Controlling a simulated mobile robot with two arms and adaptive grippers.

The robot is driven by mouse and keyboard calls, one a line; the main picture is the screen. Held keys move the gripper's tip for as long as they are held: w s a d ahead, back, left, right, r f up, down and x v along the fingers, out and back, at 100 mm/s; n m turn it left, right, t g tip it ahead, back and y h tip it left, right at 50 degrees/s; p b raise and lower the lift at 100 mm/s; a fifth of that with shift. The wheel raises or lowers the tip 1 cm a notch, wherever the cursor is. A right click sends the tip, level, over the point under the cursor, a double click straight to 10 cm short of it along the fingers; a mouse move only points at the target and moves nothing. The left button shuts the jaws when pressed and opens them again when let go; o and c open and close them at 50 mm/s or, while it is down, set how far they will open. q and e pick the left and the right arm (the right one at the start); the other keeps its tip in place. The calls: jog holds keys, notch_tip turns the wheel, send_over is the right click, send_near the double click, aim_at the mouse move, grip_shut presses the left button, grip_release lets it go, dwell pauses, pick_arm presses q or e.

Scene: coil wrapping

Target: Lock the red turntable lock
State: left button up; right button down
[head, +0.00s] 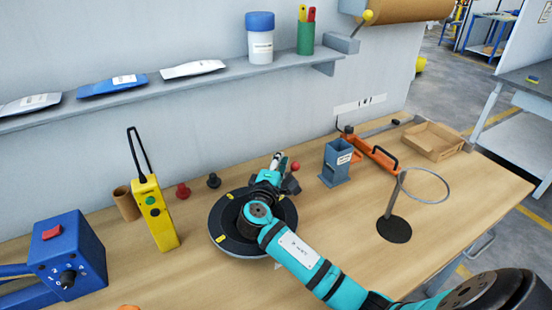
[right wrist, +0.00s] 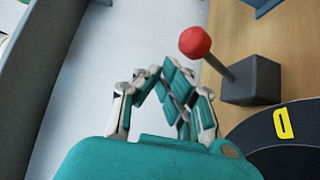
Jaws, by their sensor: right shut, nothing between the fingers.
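The red lock knob (right wrist: 195,41) is a ball on a slanted metal stem that rises from a dark grey block (right wrist: 253,80). The red ball also shows in the head view (head: 296,166) behind the turntable. The turntable (head: 224,237) is a dark disc with yellow marks, partly hidden by my right arm. Its edge shows at lower right in the right wrist view (right wrist: 285,150). My right gripper (head: 281,159) reaches over the turntable, just left of the ball. In the right wrist view my right gripper (right wrist: 161,75) is shut and empty, apart from the ball. My left gripper is not in view.
A yellow pendant (head: 155,212), a cardboard tube (head: 126,203) and a blue control box (head: 68,258) stand left of the turntable. A blue-grey holder (head: 337,162) and a ring stand (head: 394,229) are to the right. A wall shelf (head: 175,84) runs above the bench.

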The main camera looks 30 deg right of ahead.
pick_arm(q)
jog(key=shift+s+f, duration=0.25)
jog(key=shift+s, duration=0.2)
pick_arm(e)
jog(key=shift+s+f, duration=0.25)
jog(key=shift+s, duration=0.55)
jog(key=shift+f, duration=0.1)
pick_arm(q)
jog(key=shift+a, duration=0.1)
